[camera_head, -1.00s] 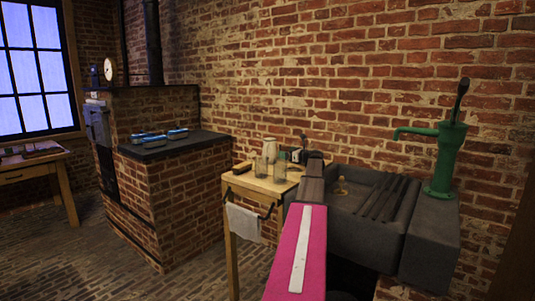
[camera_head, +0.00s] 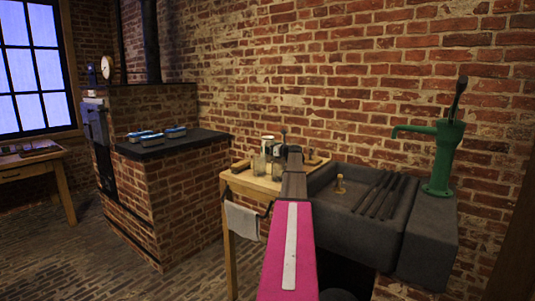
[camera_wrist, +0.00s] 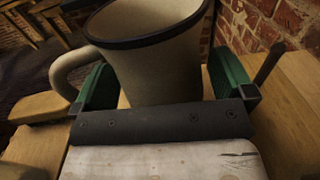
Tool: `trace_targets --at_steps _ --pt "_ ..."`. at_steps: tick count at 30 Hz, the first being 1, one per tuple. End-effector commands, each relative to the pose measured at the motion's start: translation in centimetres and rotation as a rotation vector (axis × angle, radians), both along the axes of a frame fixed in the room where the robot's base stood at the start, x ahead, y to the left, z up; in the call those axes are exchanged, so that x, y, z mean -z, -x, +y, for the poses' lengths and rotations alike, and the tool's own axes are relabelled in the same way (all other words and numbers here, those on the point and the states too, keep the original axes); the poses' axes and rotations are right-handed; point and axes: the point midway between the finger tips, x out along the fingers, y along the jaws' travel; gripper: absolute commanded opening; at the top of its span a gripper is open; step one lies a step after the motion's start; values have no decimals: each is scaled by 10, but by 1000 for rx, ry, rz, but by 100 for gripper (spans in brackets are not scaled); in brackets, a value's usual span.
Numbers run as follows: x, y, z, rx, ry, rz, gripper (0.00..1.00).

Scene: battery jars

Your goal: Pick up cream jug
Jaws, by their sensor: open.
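The cream jug (camera_wrist: 155,75) stands upright on the small wooden table, with a dark rim and a handle on the left in the wrist view. In the head view it shows (camera_head: 268,142) at the back of the table, partly hidden by glass jars. My gripper (camera_wrist: 166,86) is open, with one green finger on each side of the jug's body. Whether either finger touches the jug I cannot tell. The jug's lower part is hidden behind the gripper's dark front edge. In the head view my gripper is at the table's right side, its fingers hard to make out.
Glass jars (camera_head: 258,166) stand on the table (camera_head: 236,180), close to my gripper. A wooden block (camera_head: 240,165) lies at its left. A towel (camera_head: 242,221) hangs in front. A stone sink (camera_head: 340,215) with a green pump (camera_head: 440,160) is to the right. The brick wall is close behind.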

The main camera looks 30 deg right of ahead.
Motion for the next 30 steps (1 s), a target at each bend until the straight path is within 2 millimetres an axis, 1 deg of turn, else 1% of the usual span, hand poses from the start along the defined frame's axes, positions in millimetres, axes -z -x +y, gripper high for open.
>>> trace_targets --at_steps 6,7,8,9,11,12,19,22,26,30 --pt "0 -1 1 1 0 0 100" --pt "0 -1 1 1 0 0 94" --pt "0 -1 1 1 0 0 84" --pt "0 -1 1 1 0 0 71" --pt "0 -1 1 1 0 0 51" --pt "0 -1 1 1 0 0 47" --pt "-1 -1 1 1 0 -1 47" --pt "-7 -1 1 1 0 -2 47" --pt "-25 -1 1 0 0 -3 47" --pt "-52 -2 1 0 1 -3 47"
